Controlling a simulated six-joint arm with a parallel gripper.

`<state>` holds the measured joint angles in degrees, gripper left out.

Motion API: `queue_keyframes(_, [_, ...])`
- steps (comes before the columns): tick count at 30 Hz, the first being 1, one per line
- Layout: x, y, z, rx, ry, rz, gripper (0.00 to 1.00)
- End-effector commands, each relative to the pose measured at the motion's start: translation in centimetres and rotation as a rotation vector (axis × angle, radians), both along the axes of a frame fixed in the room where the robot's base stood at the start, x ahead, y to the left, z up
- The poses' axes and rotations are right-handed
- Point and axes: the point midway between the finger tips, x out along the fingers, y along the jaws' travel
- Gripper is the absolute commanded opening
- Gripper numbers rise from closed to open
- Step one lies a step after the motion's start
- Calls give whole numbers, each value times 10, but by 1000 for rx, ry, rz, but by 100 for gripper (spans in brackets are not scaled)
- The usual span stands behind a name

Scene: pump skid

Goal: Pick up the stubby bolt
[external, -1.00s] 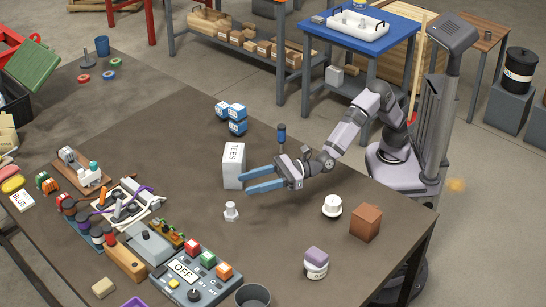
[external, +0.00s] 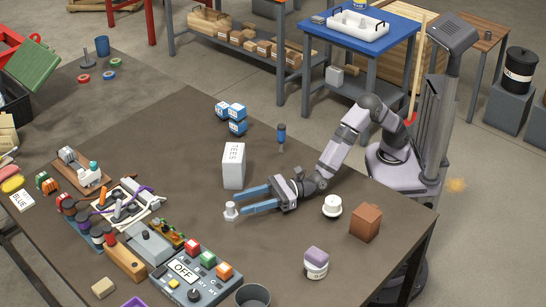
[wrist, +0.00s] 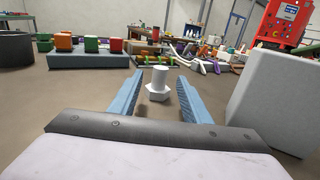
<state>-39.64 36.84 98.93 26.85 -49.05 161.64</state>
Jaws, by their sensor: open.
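The stubby bolt (external: 231,210) is a short white-grey bolt standing upright on its hex head on the brown table. In the wrist view the bolt (wrist: 159,84) stands ahead, centred between the two blue fingers. My gripper (external: 251,199) is low over the table, level, with its fingers spread and pointing left at the bolt. In the wrist view my gripper (wrist: 160,98) is open and holds nothing. The bolt lies at or just beyond the fingertips; I cannot tell exactly how far between them it is.
A white box marked TEES (external: 233,166) stands close behind the gripper; it is the large grey block (wrist: 277,105) at right in the wrist view. The OFF control panel (external: 194,279) lies toward the front. A screwdriver (external: 282,136) stands behind. Table around the bolt is clear.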

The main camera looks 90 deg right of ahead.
Motion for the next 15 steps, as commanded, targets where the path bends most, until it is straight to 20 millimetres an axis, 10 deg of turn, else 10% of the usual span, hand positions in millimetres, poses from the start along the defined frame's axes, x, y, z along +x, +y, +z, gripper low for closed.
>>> queue_keyframes(15, [47, 16, 0, -1, 1, -1, 43])
